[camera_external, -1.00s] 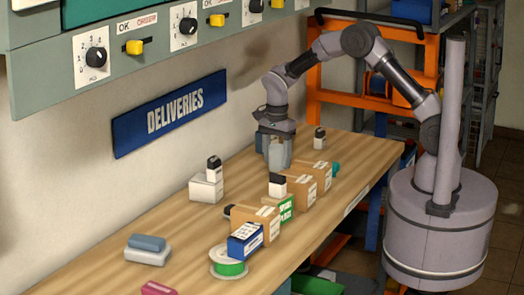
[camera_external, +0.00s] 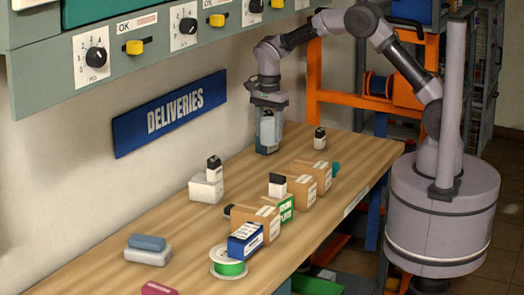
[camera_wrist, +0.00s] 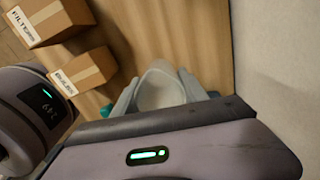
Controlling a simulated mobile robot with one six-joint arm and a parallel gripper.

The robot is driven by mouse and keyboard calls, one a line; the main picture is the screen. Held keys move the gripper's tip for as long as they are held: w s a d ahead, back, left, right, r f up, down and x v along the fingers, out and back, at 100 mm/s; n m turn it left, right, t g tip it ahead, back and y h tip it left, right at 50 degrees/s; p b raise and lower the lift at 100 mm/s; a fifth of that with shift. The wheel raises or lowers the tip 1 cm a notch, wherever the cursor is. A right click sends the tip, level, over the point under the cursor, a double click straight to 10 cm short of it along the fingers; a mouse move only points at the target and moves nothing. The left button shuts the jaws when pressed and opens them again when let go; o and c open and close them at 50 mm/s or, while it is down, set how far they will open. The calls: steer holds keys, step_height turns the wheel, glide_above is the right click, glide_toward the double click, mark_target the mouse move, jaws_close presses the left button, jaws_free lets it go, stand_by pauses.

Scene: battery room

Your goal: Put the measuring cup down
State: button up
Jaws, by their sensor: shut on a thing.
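The measuring cup (camera_wrist: 160,88) is a pale, open-topped cup with a spout, seen from above in the wrist view. My gripper (camera_wrist: 158,98) is shut on it, with one finger on each side. In the external view my gripper (camera_external: 268,118) points down near the wall, at the far part of the wooden bench (camera_external: 165,228). The cup is mostly hidden by the fingers there. I cannot tell whether its base touches the bench.
Cardboard boxes (camera_external: 312,178) stand along the bench's front side; two show in the wrist view (camera_wrist: 86,72). A small black-capped bottle (camera_external: 319,139) stands right of my gripper. A white box (camera_external: 206,188) stands nearer.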

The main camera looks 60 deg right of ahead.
steer(key=a+n+p, duration=0.1)
steer(key=a+p, duration=0.1)
steer(key=a, duration=1.1)
steer(key=f+b, duration=0.1)
steer(key=f, duration=0.2)
steer(key=f+b, duration=0.1)
steer(key=f, duration=0.2)
steer(key=a+f+b, duration=0.1)
steer(key=f, duration=0.3)
steer(key=shift+s+f+b, duration=0.1)
steer(key=shift+s+b, duration=0.15)
steer(key=shift+b, duration=0.1)
steer(key=o, duration=1.3)
step_height(320, 180, up, 12)
steer(key=p, duration=0.3)
steer(key=shift+r+p, duration=0.2)
steer(key=shift+p, duration=0.2)
